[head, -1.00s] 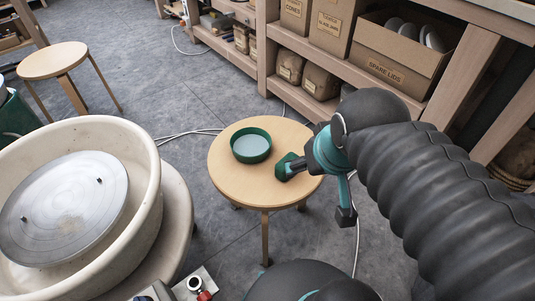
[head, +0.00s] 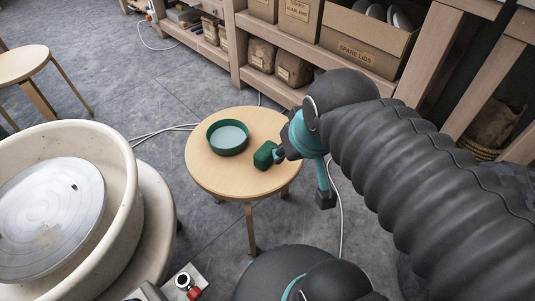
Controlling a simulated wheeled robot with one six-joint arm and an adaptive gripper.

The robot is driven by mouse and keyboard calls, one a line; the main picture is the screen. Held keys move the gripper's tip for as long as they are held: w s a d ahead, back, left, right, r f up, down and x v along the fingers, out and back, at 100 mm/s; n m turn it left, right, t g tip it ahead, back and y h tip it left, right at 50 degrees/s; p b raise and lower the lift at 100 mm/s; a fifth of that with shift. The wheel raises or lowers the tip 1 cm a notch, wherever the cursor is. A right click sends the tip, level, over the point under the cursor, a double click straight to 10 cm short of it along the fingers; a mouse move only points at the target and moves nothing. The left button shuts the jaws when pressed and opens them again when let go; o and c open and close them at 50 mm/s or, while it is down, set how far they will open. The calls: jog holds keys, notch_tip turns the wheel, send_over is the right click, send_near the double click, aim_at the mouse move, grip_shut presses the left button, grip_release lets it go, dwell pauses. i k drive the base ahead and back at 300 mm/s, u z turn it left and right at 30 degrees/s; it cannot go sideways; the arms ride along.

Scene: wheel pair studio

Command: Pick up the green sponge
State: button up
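The green sponge (head: 264,155) is a small dark green block at the right side of the round wooden stool top (head: 228,178). My gripper (head: 300,178), with teal and black parts, is open at the stool's right edge. One dark fingertip is right beside the sponge and overlaps its right side in the picture. The other finger hangs lower right, outside the stool's edge. Nothing shows between the fingers. I cannot tell whether the near finger touches the sponge.
A round green basin (head: 228,149) with a pale inside stands left of the sponge. A pottery wheel (head: 125,190) fills the left. Another stool (head: 22,64) stands at far left. Shelving (head: 345,75) with boxes runs behind. A white cable (head: 160,131) lies on the floor.

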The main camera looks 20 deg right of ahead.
aim_at(263, 158)
jog(key=z, duration=0.75)
jog(key=k, duration=1.05)
jog(key=u, duration=0.4)
jog(key=i, duration=0.5)
jog(key=u, duration=0.05)
